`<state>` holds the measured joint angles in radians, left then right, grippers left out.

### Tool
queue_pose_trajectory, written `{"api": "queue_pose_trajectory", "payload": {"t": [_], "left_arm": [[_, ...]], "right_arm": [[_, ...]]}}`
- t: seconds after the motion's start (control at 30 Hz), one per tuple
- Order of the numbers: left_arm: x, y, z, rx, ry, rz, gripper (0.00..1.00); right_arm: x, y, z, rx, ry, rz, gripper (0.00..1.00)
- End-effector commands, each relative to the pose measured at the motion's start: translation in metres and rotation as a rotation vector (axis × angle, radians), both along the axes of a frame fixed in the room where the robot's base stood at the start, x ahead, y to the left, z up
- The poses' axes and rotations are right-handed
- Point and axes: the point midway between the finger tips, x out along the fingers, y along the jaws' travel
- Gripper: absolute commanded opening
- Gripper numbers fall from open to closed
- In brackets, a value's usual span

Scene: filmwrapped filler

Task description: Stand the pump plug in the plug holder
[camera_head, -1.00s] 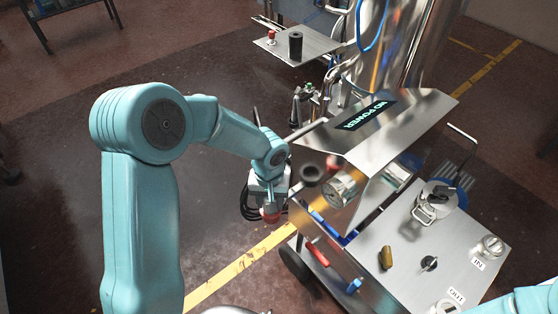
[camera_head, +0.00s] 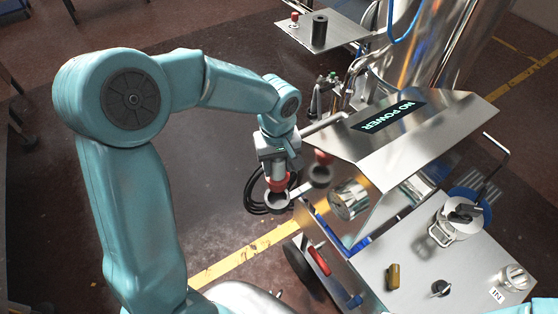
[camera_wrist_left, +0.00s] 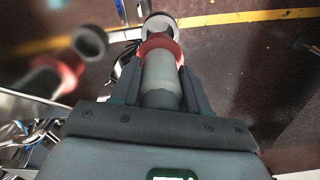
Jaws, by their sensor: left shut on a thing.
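The pump plug (camera_wrist_left: 161,75), a grey cylinder with a red collar, is between the fingers of my left gripper (camera_wrist_left: 161,85), which is shut on it. In the head view my left gripper (camera_head: 277,172) is beside the steel machine, with the plug's red collar (camera_head: 275,186) below it. A dark open ring, seemingly the plug holder (camera_head: 277,201), shows just below the collar. The ring also shows beyond the collar in the left wrist view (camera_wrist_left: 159,20). Its reflection suggests a gap between collar and ring; the plug's tip is not clear. My right gripper is out of view.
The steel machine (camera_head: 430,125) stands close on the right, with a "NO POWER" display (camera_head: 390,116); its side mirrors plug and ring. Black cables (camera_head: 255,190) show behind the gripper. Floor is clear left.

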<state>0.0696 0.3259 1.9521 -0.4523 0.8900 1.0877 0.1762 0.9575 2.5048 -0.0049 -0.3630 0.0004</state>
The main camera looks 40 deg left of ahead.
Motion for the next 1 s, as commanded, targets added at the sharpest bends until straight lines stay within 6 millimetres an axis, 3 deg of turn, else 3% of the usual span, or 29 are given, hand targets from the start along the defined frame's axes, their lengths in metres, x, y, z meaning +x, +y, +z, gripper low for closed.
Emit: {"api": "queue_pose_trajectory", "payload": {"t": [0.37, 1.0], "left_arm": [[-0.002, 0.0, -0.007, 0.0, 0.001, -0.005, 0.03], [0.001, 0.0, -0.049, 0.001, 0.001, -0.006, 0.03]], "right_arm": [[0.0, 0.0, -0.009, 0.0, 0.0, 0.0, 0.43], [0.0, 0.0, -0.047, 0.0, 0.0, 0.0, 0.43]]}}
